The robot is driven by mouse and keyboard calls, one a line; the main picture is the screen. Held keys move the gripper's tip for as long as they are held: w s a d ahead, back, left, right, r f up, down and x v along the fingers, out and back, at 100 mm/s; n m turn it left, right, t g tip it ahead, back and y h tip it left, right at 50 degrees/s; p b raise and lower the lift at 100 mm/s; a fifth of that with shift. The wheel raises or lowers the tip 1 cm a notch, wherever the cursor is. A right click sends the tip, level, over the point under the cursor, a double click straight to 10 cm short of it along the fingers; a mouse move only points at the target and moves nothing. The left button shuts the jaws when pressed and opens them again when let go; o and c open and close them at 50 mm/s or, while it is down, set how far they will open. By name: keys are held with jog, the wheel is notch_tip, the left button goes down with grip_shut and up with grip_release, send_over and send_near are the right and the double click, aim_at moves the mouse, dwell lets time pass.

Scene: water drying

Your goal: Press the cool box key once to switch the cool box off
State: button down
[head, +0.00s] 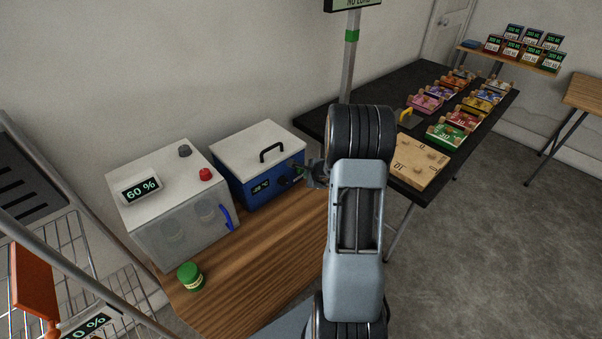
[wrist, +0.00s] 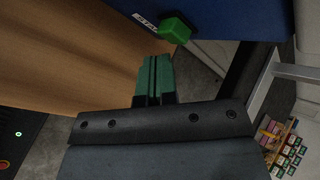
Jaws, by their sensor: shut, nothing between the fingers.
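The cool box (head: 262,192) is a blue box with a white lid and black handle, standing on the wooden table. Dark round controls (head: 284,180) sit right of the display. My gripper (head: 313,174) is at the box's right front, partly hidden by my arm. In the wrist view its green fingers (wrist: 155,62) are shut and empty. A green block-shaped key (wrist: 174,31) sticks out from the blue face beside a partly hidden label starting "STA". The fingertips appear just short of this key; contact cannot be told.
Left of the cool box stands a grey cabinet (head: 180,240) with a 60 % display, red button and blue handle. A green-lidded jar (head: 190,277) is on the wooden table (head: 262,270). A black table (head: 400,90) with coloured trays stands behind right, with a post near its corner.

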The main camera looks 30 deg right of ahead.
jog(key=shift+s, duration=0.25)
jog(key=shift+s+d+b, duration=0.25)
jog(key=shift+s+b, duration=0.25)
jog(key=shift+s, duration=0.75)
jog(key=shift+s+d+b, duration=0.2)
jog(key=shift+s+b, duration=0.25)
jog(key=shift+s, duration=0.75)
